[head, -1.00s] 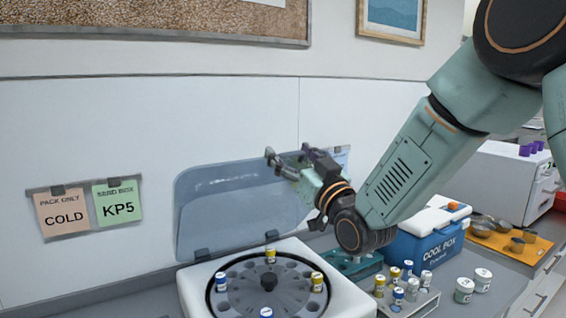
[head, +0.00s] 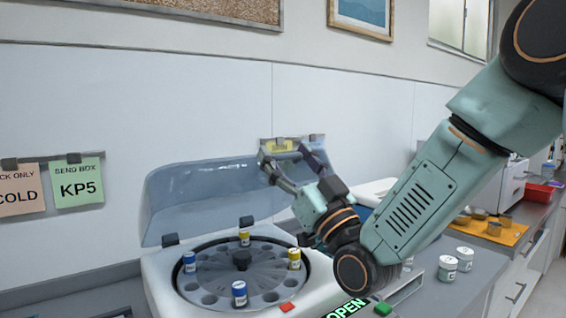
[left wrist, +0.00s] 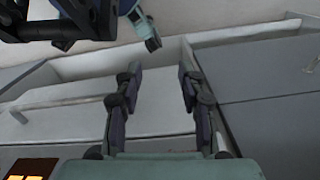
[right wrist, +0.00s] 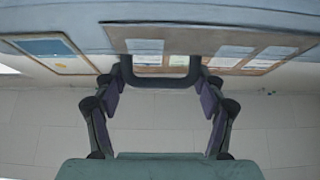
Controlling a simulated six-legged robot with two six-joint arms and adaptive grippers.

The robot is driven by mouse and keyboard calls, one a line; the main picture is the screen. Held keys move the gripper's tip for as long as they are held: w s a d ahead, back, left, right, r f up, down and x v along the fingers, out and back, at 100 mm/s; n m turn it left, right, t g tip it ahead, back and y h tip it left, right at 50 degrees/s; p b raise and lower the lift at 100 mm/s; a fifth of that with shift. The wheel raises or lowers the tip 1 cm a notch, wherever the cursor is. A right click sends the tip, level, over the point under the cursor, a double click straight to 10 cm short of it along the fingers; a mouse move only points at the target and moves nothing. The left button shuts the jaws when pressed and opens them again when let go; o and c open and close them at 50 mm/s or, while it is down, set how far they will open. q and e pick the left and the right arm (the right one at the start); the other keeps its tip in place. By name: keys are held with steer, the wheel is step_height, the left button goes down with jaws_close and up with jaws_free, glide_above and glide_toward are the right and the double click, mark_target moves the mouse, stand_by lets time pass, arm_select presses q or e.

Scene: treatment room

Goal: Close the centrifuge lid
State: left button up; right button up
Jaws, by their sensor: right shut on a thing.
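The centrifuge (head: 160,285) is a white unit with a round grey rotor (head: 215,270) holding several yellow- and blue-capped vials. My right gripper (head: 280,160) is at the lid's upper right edge in the head view. In the right wrist view its fingers (right wrist: 160,88) are around the dark lid handle (right wrist: 150,82), with the blue lid behind it. My left gripper is outside the head view; in the left wrist view its fingers (left wrist: 160,85) are apart and empty, by grey cabinet fronts.
A green OPEN label (head: 346,308) shows on the centrifuge front, with a red button (head: 287,307) and a green one (head: 382,309) near it. White jars (head: 448,267) stand to the right. My right arm hides part of the blue cool box.

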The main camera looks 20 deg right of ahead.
steer(key=shift+s+f+b, duration=0.25)
steer(key=shift+f+b, duration=0.1)
steer(key=shift+f, duration=0.15)
steer(key=shift+d, duration=0.1)
steer(key=o, duration=1.2)
steer(key=shift+o, duration=1)
steer(key=shift+w, duration=0.15)
steer(key=shift+s+f, duration=0.1)
steer(key=shift+s, duration=0.3)
steer(key=v, duration=0.7)
steer(key=shift+w, duration=0.2)
